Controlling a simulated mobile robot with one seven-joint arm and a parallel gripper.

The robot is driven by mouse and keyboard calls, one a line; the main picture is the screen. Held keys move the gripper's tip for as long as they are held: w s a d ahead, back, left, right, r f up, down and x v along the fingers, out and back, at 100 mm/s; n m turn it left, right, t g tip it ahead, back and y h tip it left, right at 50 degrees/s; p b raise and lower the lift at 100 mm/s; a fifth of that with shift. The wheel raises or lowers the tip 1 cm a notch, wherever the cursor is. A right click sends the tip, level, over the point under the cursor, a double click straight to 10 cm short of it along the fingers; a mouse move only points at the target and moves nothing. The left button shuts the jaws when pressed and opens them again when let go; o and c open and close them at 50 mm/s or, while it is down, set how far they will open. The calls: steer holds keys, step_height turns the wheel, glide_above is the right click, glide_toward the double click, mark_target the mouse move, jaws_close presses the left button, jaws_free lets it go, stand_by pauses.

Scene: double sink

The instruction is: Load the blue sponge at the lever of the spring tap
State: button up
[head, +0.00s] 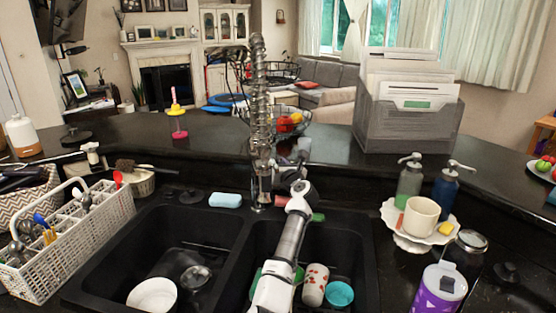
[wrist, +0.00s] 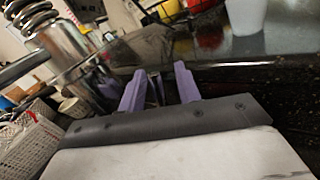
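The light blue sponge (head: 225,200) lies on the back rim of the sink, left of the spring tap. The spring tap (head: 260,110) stands upright behind the divider between the basins; its metal body (wrist: 70,45) shows at the upper left of the wrist view. My gripper (head: 304,147) is just right of the tap, above the back counter and apart from the sponge. In the wrist view its two purple fingers (wrist: 158,88) stand apart with no sponge between them. A small dark shape shows between them, too unclear to name. The tap's lever cannot be clearly made out.
A white cutlery basket (head: 75,240) stands left of the sink. A white bowl (head: 152,295) is in the left basin; a teal cup (head: 340,293) and a patterned cup (head: 314,283) are in the right. Soap bottles (head: 410,180) and a file holder (head: 405,115) stand right.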

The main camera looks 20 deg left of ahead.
steer(key=shift+w+a, duration=0.1)
steer(key=shift+r, duration=0.1)
jaws_close()
stand_by(0.3)
